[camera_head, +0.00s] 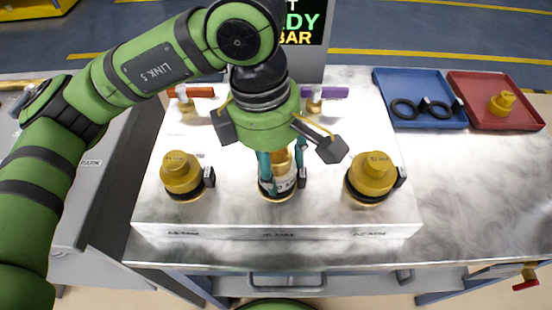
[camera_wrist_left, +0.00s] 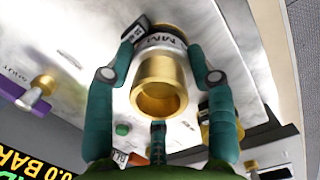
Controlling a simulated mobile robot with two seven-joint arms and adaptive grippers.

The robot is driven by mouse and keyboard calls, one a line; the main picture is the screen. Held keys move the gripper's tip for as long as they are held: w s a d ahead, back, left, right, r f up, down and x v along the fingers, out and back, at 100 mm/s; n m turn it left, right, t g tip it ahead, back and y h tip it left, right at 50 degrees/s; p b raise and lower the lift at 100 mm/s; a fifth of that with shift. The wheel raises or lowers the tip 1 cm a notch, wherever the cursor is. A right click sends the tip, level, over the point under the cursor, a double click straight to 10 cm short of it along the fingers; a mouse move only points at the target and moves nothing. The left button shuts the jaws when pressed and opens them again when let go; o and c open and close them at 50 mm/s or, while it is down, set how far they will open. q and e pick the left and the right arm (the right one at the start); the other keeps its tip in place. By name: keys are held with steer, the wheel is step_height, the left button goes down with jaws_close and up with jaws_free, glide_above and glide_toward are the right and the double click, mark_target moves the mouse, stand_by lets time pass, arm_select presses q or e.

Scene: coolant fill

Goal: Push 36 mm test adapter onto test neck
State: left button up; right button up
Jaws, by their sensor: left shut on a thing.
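My left gripper (camera_head: 282,172) points down over the middle of the bright metal block. Its teal fingers are shut around a brass adapter with a pale label (camera_head: 284,184). In the left wrist view the fingers (camera_wrist_left: 160,85) stand on both sides of the adapter (camera_wrist_left: 162,72), whose round brass opening faces the camera. The adapter is upright at the middle test neck, which is mostly hidden beneath it. I cannot tell how far it sits on the neck. My right gripper is not in view.
Brass caps stand at the left (camera_head: 181,175) and right (camera_head: 372,177) of the block (camera_head: 225,215). Orange (camera_head: 196,92) and purple (camera_head: 328,93) valve handles are behind. A blue tray (camera_head: 440,118) with black rings and a red tray (camera_head: 480,90) with a brass piece lie at right.

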arm_select(q)
steer(key=o, duration=1.3)
steer(key=shift+r, duration=0.15)
steer(key=r, duration=0.3)
steer(key=a+r, duration=0.1)
steer(key=r, duration=0.7)
steer(key=shift+w+a+r, duration=0.15)
steer(key=shift+a+r, duration=0.05)
steer(key=shift+r, duration=0.05)
